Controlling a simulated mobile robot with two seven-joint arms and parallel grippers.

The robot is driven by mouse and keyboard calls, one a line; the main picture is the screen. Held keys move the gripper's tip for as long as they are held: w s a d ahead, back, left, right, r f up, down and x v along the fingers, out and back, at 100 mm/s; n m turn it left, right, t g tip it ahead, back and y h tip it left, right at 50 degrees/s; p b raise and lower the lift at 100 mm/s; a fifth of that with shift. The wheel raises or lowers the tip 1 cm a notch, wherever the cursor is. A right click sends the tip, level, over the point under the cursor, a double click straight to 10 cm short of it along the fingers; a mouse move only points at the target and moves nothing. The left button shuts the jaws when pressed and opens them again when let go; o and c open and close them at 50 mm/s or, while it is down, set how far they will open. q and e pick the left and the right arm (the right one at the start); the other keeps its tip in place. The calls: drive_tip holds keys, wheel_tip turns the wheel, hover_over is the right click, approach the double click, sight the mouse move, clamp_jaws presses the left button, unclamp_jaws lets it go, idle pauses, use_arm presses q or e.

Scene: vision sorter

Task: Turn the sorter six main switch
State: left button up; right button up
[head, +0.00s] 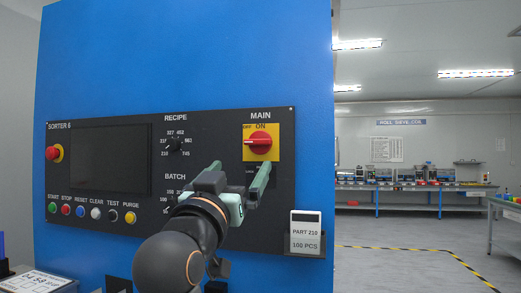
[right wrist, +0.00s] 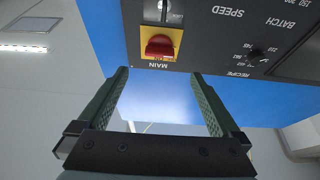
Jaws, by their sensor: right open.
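The main switch (head: 260,143) is a red rotary knob on a yellow plate, under the label MAIN on the sorter six panel. Its white mark lies to the left, on the OFF side; ON is printed above the knob. My right gripper (head: 240,172) is open and empty, just below and in front of the switch, apart from it. In the right wrist view the panel appears upside down, with the red knob (right wrist: 159,46) beyond the open fingertips (right wrist: 160,74). My right gripper hides part of the panel below the switch. My left gripper is not in view.
The black panel also has a RECIPE dial (head: 177,145), a dark screen (head: 110,160), a red stop button (head: 53,153) and a row of coloured buttons. A PART 210 card (head: 305,232) sits at lower right. Open floor and benches (head: 410,187) lie to the right.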

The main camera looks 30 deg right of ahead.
sight(256, 144)
drive_tip(key=p+x, duration=0.2)
drive_tip(key=x, duration=0.1)
drive_tip(key=p+x, duration=0.2)
drive_tip(key=x, duration=0.2)
drive_tip(key=p+x, duration=0.3)
drive_tip(key=x, duration=0.1)
drive_tip(key=shift+d+r, duration=0.1)
drive_tip(key=shift+r, duration=0.4)
drive_tip(key=shift+w+d, duration=0.3)
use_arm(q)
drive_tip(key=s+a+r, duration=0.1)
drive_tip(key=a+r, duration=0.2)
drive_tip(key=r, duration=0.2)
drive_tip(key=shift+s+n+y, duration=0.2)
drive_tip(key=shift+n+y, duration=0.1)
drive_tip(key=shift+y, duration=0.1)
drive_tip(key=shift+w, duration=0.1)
use_arm(e)
drive_tip(key=c, duration=1.3)
drive_tip(key=shift+f, duration=0.1)
